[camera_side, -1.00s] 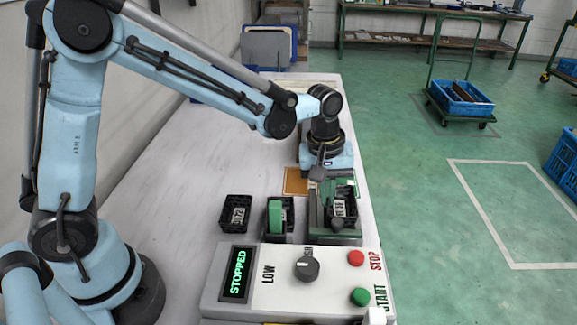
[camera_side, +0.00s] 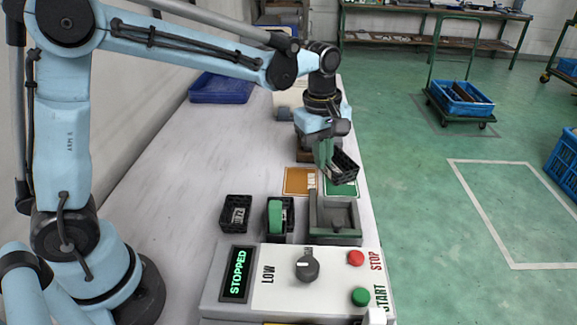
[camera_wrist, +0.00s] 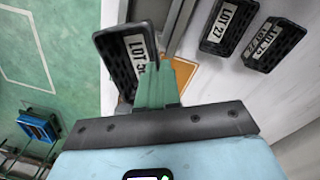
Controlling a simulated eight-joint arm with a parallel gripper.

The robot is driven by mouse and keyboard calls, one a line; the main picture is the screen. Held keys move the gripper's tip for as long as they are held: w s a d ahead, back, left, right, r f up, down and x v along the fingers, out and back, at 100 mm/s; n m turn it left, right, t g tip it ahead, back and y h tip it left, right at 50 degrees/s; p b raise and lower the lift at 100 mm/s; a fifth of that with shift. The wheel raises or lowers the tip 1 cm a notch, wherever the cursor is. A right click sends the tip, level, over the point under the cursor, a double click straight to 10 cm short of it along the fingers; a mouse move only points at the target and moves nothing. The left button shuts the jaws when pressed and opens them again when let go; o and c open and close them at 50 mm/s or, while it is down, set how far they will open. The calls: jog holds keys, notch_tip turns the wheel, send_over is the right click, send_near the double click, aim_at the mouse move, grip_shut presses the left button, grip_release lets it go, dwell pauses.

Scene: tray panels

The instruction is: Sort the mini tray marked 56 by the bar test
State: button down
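My gripper (camera_side: 325,150) is shut on a black mini tray (camera_side: 344,166), which hangs tilted in the air near the green square (camera_side: 345,189). In the wrist view the held tray (camera_wrist: 122,62) shows a white label reading LOT 5 and a digit partly hidden by the green fingers (camera_wrist: 157,85). The grey-green fixture (camera_side: 318,222) on the table stands empty. An orange square (camera_side: 297,181) lies left of the green one. The control box's display (camera_side: 238,274) reads STOPPED.
The box has a knob (camera_side: 307,267), a red STOP button (camera_side: 356,258) and a green START button (camera_side: 361,297). A blue tray (camera_side: 222,89) lies farther back.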

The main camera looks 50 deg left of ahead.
jog(key=w+a+f+n, duration=0.1)
jog(key=a+n, duration=0.2)
jog(key=n, duration=0.1)
jog(key=w+a+f+n, duration=0.1)
jog(key=a+f+n, duration=0.1)
jog(key=a+n, duration=0.1)
jog(key=w+a+f+n+y, duration=0.1)
jog(key=a+n, duration=0.3)
jog(key=n, duration=0.1)
jog(key=shift+w+f, duration=0.15)
jog(key=shift+f, duration=0.25)
jog(key=shift+a+f+n, duration=0.15)
jog(key=shift+f+n, duration=0.1)
jog(key=shift+n, duration=0.05)
jog(key=shift+f, duration=2.05)
jog(key=c, duration=1.3)
grip_release()
jog(key=shift+o, duration=0.2)
jog(key=shift+r, duration=0.15)
